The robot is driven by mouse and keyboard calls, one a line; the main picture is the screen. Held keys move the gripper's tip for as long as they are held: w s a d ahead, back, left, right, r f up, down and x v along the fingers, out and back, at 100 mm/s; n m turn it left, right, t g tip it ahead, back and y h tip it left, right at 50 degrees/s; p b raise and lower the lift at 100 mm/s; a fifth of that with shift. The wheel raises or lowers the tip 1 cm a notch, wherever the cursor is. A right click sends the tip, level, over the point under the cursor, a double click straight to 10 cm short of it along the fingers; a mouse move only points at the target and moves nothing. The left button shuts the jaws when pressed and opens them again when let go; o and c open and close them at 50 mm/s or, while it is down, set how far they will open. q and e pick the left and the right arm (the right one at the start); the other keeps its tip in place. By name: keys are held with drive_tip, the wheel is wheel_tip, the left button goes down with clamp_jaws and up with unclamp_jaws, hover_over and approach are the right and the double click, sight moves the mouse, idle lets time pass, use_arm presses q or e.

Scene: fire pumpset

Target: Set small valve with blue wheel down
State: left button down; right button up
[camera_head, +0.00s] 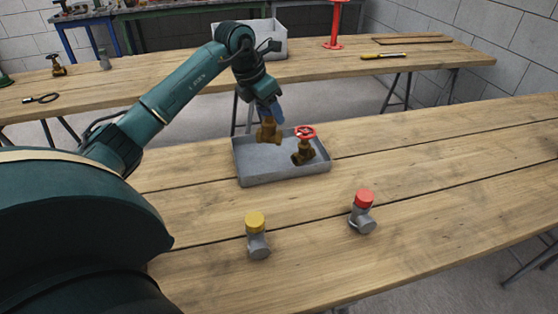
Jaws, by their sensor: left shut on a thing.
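My left gripper (268,102) reaches down from above and is shut on the small valve with the blue wheel (268,132). Its brass body hangs upright below the gripper, and the blue wheel is mostly covered by the fingers. A brass valve with a red wheel (304,148) stands tilted in the right part of the tray, apart from the held valve. My right gripper is not in view.
A grey fitting with a yellow cap (257,238) and one with a red cap (363,212) stand on the wooden table in front of the tray. The table's right side is clear. A second table behind holds a light grey bin (270,40) and a red stand (335,25).

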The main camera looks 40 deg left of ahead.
use_arm(q)
drive_tip(key=a+n+y, duration=0.2)
drive_tip(key=a+n, duration=0.3)
wheel_tip(320, 180, down, 9)
idle(0.3)
drive_tip(key=shift+w+f, duration=0.1)
drive_tip(key=shift+f, duration=0.1)
drive_tip(key=c, duration=0.6)
unclamp_jaws()
drive_tip(key=shift+o, duration=0.2)
drive_tip(key=v, duration=1.2)
